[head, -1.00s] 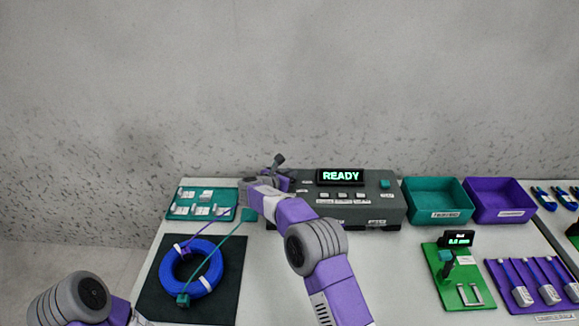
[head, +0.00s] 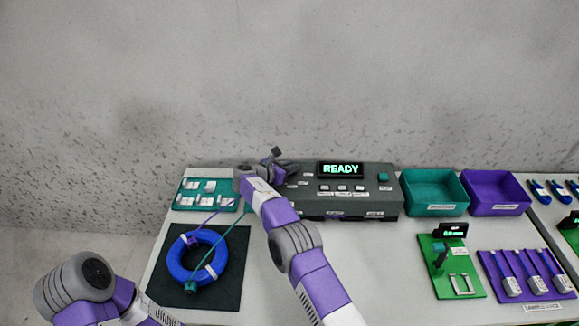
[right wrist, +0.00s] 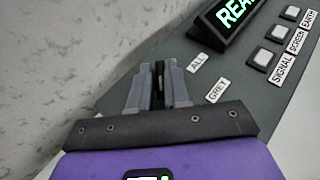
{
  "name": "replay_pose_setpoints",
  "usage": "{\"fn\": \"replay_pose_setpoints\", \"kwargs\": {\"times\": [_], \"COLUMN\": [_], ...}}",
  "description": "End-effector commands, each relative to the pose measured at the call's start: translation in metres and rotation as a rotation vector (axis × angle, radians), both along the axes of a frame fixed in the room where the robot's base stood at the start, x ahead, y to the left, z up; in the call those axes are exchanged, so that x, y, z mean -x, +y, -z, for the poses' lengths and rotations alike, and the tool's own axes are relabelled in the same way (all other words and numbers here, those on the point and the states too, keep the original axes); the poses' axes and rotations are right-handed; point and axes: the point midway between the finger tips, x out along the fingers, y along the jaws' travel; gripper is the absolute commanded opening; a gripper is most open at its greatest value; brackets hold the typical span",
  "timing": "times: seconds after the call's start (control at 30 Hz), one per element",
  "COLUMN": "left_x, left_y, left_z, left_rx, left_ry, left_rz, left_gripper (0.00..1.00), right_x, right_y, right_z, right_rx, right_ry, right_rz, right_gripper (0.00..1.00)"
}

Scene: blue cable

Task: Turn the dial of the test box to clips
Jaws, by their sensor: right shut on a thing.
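The dark grey test box (head: 350,203) stands at the back of the table, its green display (head: 341,169) reading READY. My right gripper (head: 285,169) is over the left end of the box. In the right wrist view my right gripper (right wrist: 159,78) is shut on a dark, narrow piece on the box top, which appears to be the dial. The fingers cover most of it, so its pointing direction cannot be read. Labels ALL (right wrist: 197,63) and GRET (right wrist: 216,90) show to the right of the fingers. No CLIPS label is readable. My left gripper is out of view.
Buttons (right wrist: 263,59) sit right of the dial area. A blue cable coil (head: 196,257) lies on a dark mat (head: 228,290), with a teal tray (head: 187,205) behind it. Teal (head: 434,210) and purple (head: 497,210) bins stand right of the box. The table's front middle is clear.

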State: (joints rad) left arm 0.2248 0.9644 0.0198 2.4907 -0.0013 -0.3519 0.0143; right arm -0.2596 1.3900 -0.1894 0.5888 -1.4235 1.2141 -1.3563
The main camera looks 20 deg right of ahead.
Motion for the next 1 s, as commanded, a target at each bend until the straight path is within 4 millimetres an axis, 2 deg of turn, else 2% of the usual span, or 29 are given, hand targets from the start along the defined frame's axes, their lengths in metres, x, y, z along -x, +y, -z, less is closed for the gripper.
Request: {"fn": "replay_pose_setpoints", "kwargs": {"times": [0.27, 0.3, 0.4, 0.77, 1.0], "left_x": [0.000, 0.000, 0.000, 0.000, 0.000], "left_y": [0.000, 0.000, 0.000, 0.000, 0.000], "left_z": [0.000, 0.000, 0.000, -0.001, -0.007], "left_rx": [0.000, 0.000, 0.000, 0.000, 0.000], "left_ry": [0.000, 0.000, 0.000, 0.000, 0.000], "left_rz": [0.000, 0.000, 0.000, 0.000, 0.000], "left_gripper": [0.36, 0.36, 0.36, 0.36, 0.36], "right_x": [0.000, 0.000, 0.000, 0.002, 0.017], "right_y": [-0.001, -0.001, -0.001, 0.004, 0.031], "right_z": [0.000, 0.000, 0.000, -0.003, -0.017], "right_rx": [0.001, 0.001, 0.001, 0.000, 0.001], "right_ry": [-0.001, -0.001, -0.001, -0.001, -0.001], "right_rz": [-0.001, -0.001, 0.000, -0.002, -0.004], "right_gripper": [0.00, 0.23, 0.37, 0.37, 0.37]}}
